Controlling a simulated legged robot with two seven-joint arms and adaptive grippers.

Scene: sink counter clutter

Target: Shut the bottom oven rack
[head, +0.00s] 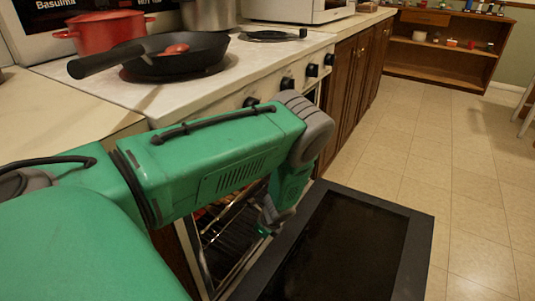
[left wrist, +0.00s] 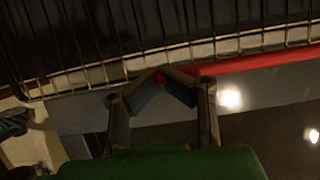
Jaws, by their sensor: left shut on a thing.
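The oven door (head: 340,245) is folded down open, with a dark glass panel. A wire oven rack (head: 228,222) shows partly inside the oven behind my green arm. In the left wrist view the wire rack (left wrist: 100,72) spans the top, with a red strip (left wrist: 255,64) along its front at the right. My left gripper (head: 268,225) is low in front of the oven opening. Its fingertips (left wrist: 161,80) meet at the rack's front edge, by the red strip, and are shut on it. My arm hides much of the oven opening. My right gripper is not in view.
A black frying pan (head: 175,57) and a red pot (head: 107,31) stand on the white stovetop (head: 160,97) above the oven. Brown cabinets (head: 352,75) run along the right of the stove. The tiled floor (head: 465,180) is clear at the right.

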